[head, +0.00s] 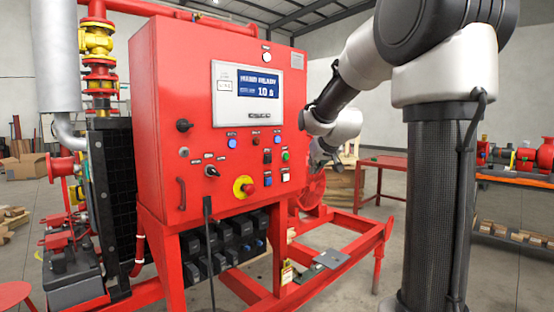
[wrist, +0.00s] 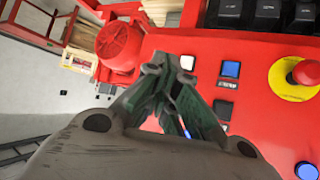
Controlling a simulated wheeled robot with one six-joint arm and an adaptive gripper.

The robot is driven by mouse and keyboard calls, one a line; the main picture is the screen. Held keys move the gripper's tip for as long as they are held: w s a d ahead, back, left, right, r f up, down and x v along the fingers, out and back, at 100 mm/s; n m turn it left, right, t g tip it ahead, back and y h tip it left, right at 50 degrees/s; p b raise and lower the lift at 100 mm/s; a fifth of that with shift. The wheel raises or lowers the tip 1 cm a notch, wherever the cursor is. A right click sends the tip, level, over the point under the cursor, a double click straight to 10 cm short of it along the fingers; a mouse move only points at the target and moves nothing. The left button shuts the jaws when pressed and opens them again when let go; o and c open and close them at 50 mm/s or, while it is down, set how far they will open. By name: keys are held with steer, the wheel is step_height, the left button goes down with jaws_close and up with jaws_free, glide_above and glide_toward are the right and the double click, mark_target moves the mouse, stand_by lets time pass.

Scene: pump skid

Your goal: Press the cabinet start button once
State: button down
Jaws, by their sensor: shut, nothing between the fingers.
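The red control cabinet (head: 220,120) stands left of centre in the head view. On its front, a small green button (head: 285,156) sits at the right, beside a black one (head: 268,157); a white (head: 285,177) and a blue one (head: 267,182) are below. Their labels are too small to read. My gripper (head: 318,160) is shut and empty, just right of these buttons in the head view. In the wrist view my closed fingers (wrist: 177,72) point at the panel near the white button (wrist: 187,62); the green button is not seen there, and I cannot tell contact.
A yellow-ringed red emergency stop (head: 244,187) is lower on the panel. The display (head: 246,95) reads "HAND READY" and "10 s". The red skid frame (head: 340,245) extends below my arm.

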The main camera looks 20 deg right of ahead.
mark_target(286, 156)
steer(key=shift+w+r, duration=0.1)
steer(key=shift+w, duration=0.05)
steer(key=w+a, duration=0.3)
steer(key=w, duration=0.5)
stand_by(0.5)
steer(key=shift+w, duration=0.15)
stand_by(1.2)
steer(key=shift+w+a, duration=0.1)
steer(key=shift+w, duration=0.2)
steer(key=shift+w+a, duration=0.15)
steer(key=shift+w, duration=0.2)
stand_by(0.6)
stand_by(0.4)
steer(key=shift+s+d, duration=0.3)
steer(key=shift+s, duration=0.45)
steer(key=shift+s, duration=0.1)
